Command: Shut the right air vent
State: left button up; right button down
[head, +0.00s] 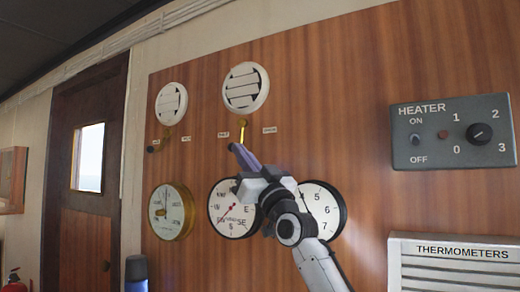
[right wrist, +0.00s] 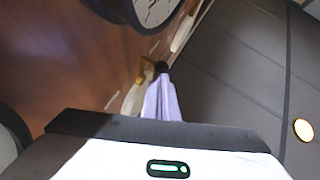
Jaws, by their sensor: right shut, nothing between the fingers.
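The right air vent (head: 245,88) is a round white slatted grille high on the wood panel. Its brass lever (head: 242,132) hangs nearly straight down below it, between two small labels too small to read. My right gripper (head: 235,149) is shut and empty, its purple fingertips at the lever's lower end. In the right wrist view the lever's black knob (right wrist: 161,67) shows just beyond the closed fingers (right wrist: 161,98); I cannot tell whether they touch. My left gripper is not in view.
The left vent (head: 171,103) has its own lever, angled down-left to a black knob (head: 150,149). Round gauges, including a compass-like dial (head: 222,212), sit below, partly behind my arm. A heater box (head: 453,133) and thermometers panel (head: 455,265) are at right.

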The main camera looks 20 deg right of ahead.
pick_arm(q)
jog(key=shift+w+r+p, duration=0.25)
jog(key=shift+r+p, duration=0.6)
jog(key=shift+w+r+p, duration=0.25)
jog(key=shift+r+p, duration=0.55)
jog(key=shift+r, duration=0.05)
pick_arm(e)
jog(key=shift+m+t+h, duration=0.8)
jog(key=shift+w+a+f, duration=0.1)
jog(key=shift+w+a, duration=0.6)
jog(key=shift+w, duration=0.25)
jog(key=shift+w+a+f, duration=0.1)
jog(key=shift+w+a, duration=0.6)
jog(key=shift+w, duration=0.25)
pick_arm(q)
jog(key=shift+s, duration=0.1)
